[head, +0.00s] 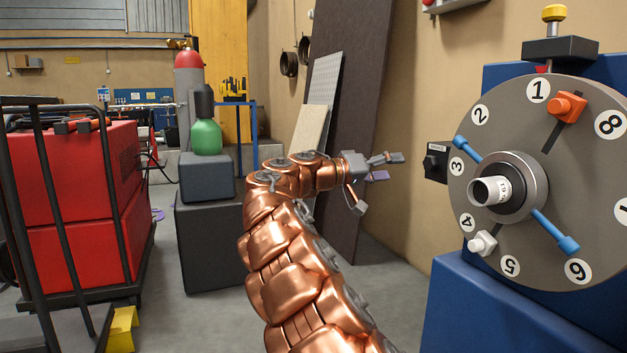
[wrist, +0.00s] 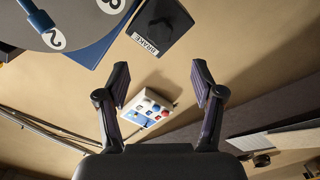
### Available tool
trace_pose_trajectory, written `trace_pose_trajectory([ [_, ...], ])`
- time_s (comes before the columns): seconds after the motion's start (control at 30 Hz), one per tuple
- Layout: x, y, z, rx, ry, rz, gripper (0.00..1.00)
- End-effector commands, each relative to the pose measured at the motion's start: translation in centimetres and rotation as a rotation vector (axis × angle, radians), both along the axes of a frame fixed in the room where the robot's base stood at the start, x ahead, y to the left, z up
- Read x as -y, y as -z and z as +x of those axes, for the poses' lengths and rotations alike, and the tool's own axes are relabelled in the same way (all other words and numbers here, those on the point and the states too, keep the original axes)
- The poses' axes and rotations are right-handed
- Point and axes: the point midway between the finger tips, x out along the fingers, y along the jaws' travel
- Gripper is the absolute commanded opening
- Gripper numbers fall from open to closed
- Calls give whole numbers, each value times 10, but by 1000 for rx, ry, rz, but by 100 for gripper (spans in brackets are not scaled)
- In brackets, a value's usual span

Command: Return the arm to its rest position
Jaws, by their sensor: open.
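My copper-coloured segmented arm rises from the bottom middle of the head view and bends to the right at its top. My gripper (head: 383,180) is at its end, with its fingers spread and nothing between them. It points right, toward the numbered grey dial (head: 470,130), and a gap lies between them. In the wrist view my gripper (wrist: 158,90) shows two dark fingers apart and empty. The edge of the dial (wrist: 60,15) shows at the top left there, and a black box labelled BRAKE (wrist: 160,27) hangs beside it.
The dial stands on a blue cabinet (head: 470,310) at the right. A dark panel (head: 345,100) leans on the wall behind my arm. Dark boxes (head: 207,240) with a green bottle (head: 206,137) stand left of it. A red cabinet (head: 75,190) is far left. Grey floor is clear between.

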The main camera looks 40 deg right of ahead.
Motion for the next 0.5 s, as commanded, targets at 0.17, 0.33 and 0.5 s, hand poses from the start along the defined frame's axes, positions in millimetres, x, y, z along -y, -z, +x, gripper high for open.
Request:
trace_pose_trajectory([
  [0.17,0,0,0,0,0,0,67],
  [0.33,-3,-11,-4,-4,2,16,67],
  [0.5,-14,-35,-20,-20,11,81,67],
])
